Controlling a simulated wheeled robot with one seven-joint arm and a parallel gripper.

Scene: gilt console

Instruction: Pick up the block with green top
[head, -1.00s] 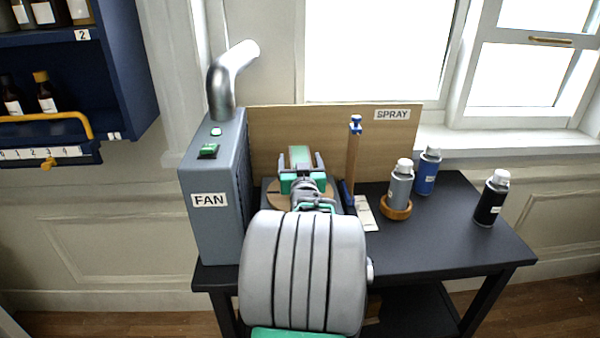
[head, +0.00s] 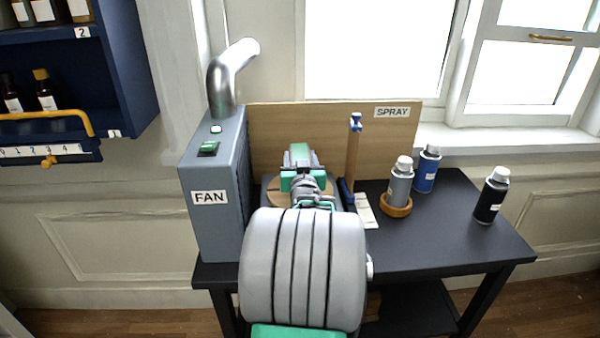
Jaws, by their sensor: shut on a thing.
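The block with the green top (head: 299,150) stands over the round wooden turntable, in front of the wooden backboard. My gripper (head: 300,160) is at the block with one finger on each side, shut on it. My wrist and arm hide the block's lower front and much of the turntable (head: 272,193), so I cannot tell whether the block still touches it.
A grey fan box (head: 212,190) stands close on the left. A wooden post with blue clamps (head: 353,155) is close on the right. Grey (head: 400,182), blue (head: 427,168) and black (head: 492,196) spray cans stand further right. The table's front right is clear.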

